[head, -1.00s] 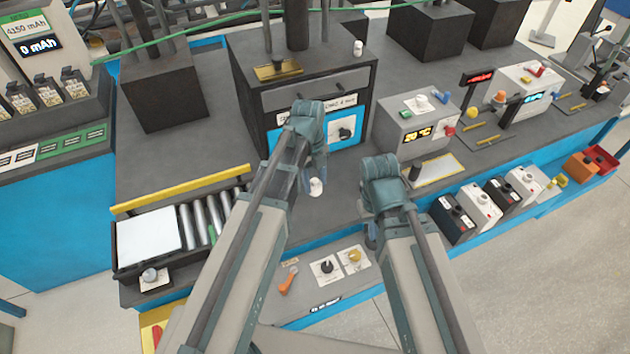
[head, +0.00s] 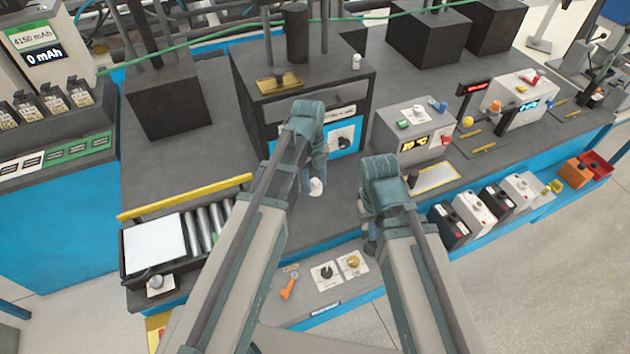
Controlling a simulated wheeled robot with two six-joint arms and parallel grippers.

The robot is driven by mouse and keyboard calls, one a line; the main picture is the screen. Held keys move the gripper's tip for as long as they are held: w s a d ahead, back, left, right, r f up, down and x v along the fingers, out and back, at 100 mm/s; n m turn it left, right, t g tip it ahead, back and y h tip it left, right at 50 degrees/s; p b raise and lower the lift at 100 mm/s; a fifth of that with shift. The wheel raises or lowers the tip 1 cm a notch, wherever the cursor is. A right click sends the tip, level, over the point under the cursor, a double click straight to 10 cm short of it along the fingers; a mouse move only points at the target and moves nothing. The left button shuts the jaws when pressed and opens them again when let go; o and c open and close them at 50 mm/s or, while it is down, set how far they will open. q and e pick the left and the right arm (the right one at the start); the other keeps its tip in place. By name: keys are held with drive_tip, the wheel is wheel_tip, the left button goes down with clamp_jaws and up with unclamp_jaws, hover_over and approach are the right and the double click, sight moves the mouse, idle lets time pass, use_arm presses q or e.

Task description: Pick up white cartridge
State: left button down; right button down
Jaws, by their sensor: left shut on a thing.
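My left gripper (head: 317,180) hangs over the middle of the bench, in front of the dark press cabinet. It is shut on a small white thing (head: 316,187), only partly visible below the wrist and apart from the bench. I cannot tell whether this is the white cartridge. White block-shaped units (head: 475,212) stand in a row with black ones on the front ledge at right. My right gripper (head: 371,246) points down near the bench's front edge, left of this row. Its fingers are mostly hidden by my own arm.
A small white cylinder (head: 356,61) stands on the press cabinet (head: 300,95). A grey box with a yellow display (head: 414,132) stands right of the cabinet. A roller tray with a white plate (head: 155,244) is at left. Orange and red bins (head: 596,165) are far right.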

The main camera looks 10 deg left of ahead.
sight(316, 181)
use_arm(q)
drive_tip(key=shift+r+p, duration=1.35)
drive_tip(key=shift+r, duration=0.2)
